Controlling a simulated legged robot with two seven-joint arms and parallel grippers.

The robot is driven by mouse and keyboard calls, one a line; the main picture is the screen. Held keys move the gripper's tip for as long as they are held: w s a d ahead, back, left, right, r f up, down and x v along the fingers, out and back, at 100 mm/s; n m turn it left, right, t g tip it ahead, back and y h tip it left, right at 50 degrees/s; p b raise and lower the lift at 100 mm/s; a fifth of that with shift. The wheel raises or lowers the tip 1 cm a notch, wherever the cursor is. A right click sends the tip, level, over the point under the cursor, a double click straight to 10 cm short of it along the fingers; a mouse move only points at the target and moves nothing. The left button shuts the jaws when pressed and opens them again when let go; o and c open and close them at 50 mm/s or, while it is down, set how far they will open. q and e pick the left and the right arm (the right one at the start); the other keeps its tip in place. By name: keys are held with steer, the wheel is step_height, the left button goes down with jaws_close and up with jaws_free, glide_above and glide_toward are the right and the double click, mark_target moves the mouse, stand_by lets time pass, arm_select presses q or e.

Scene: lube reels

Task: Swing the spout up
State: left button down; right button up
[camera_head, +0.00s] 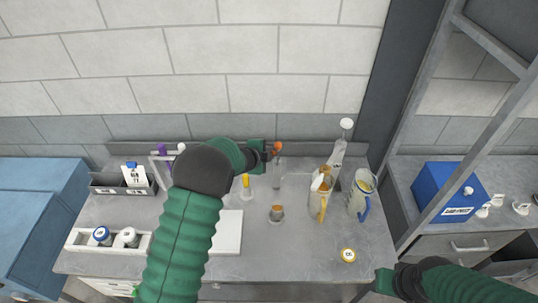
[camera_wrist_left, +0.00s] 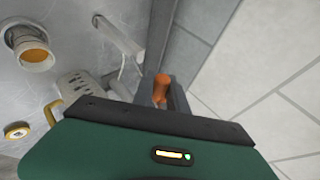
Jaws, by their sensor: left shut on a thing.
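My left gripper (camera_head: 271,150) is at the back of the bench, in front of the grey backsplash. It is shut on a small orange piece (camera_head: 278,147); in the left wrist view the orange piece (camera_wrist_left: 161,88) sits between the grey fingers (camera_wrist_left: 164,97). I cannot tell for sure whether this piece is the spout or a grip on it. A slim grey upright (camera_head: 277,172) shows just below it. My right gripper (camera_head: 385,283) is low at the right front, away from the bench items; its jaws are not clear.
A jug with a yellow handle (camera_head: 320,195) and a jug with a blue handle (camera_head: 361,196) stand right of centre. A white tray (camera_head: 80,240) is at left. The front middle is clear.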

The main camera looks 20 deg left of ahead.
arm_select(q)
steer(key=shift+w+a+r, duration=0.15)
steer(key=shift+w+a, duration=0.1)
steer(key=shift+w, duration=0.5)
arm_select(e)
steer(key=shift+w+a+r, duration=0.1)
steer(key=shift+w+a, duration=0.05)
steer(key=shift+w, duration=0.25)
arm_select(q)
steer(key=c, duration=1.3)
jaws_free()
steer(key=shift+r, duration=0.1)
steer(key=b+v, duration=0.2)
steer(key=v, duration=1.4)
steer(key=shift+s+a+b, duration=0.25)
steer(key=shift+s+b, duration=0.05)
arm_select(e)
steer(key=x, duration=0.2)
steer(key=shift+s+f, duration=0.25)
steer(key=shift+f, duration=0.2)
